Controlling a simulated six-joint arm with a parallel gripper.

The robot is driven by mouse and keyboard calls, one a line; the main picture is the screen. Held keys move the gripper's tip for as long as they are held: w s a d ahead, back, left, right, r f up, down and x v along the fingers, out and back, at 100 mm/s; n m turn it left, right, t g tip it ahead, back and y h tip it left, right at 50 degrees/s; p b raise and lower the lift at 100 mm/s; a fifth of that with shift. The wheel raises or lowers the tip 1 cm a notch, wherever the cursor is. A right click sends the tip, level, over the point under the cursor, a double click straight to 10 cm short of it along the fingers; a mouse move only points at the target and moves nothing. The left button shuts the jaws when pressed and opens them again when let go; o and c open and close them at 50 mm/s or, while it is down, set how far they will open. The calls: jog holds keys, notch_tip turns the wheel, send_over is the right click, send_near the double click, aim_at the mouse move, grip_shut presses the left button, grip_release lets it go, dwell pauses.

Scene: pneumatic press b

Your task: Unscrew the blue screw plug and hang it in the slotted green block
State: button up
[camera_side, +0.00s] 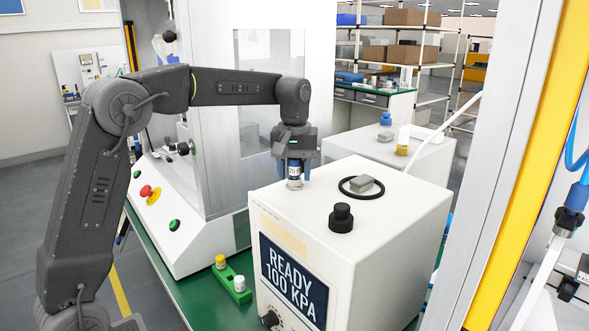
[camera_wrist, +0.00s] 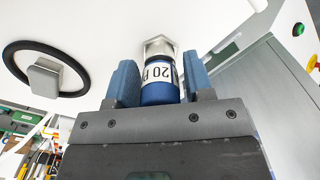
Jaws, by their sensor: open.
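The blue screw plug (camera_side: 294,171) sits upright on a metal fitting on top of the white press box. In the wrist view the blue plug (camera_wrist: 159,92) carries a white label reading "20 P", with the metal hex fitting (camera_wrist: 158,45) beyond it. My gripper (camera_side: 293,168) points down over the plug. Its blue fingers stand on either side of the plug, open; in the wrist view my gripper (camera_wrist: 159,75) shows little space beside it. The green block (camera_side: 232,287) lies on the green bench left of the box and holds a yellow-capped piece and a white-capped piece.
On the box top are a black ring around a grey block (camera_side: 361,185) and a black knob (camera_side: 341,217). The box's screen (camera_side: 293,280) reads "READY 100 KPA". A sloped panel with buttons (camera_side: 160,215) stands left, a tall cabinet behind. A yellow post borders the right.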

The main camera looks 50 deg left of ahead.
jog(key=shift+m, duration=0.7)
jog(key=shift+m, duration=0.8)
jog(key=shift+c, duration=0.2)
jog(key=c, duration=0.5)
jog(key=shift+n, duration=0.9)
jog(key=shift+n, duration=0.8)
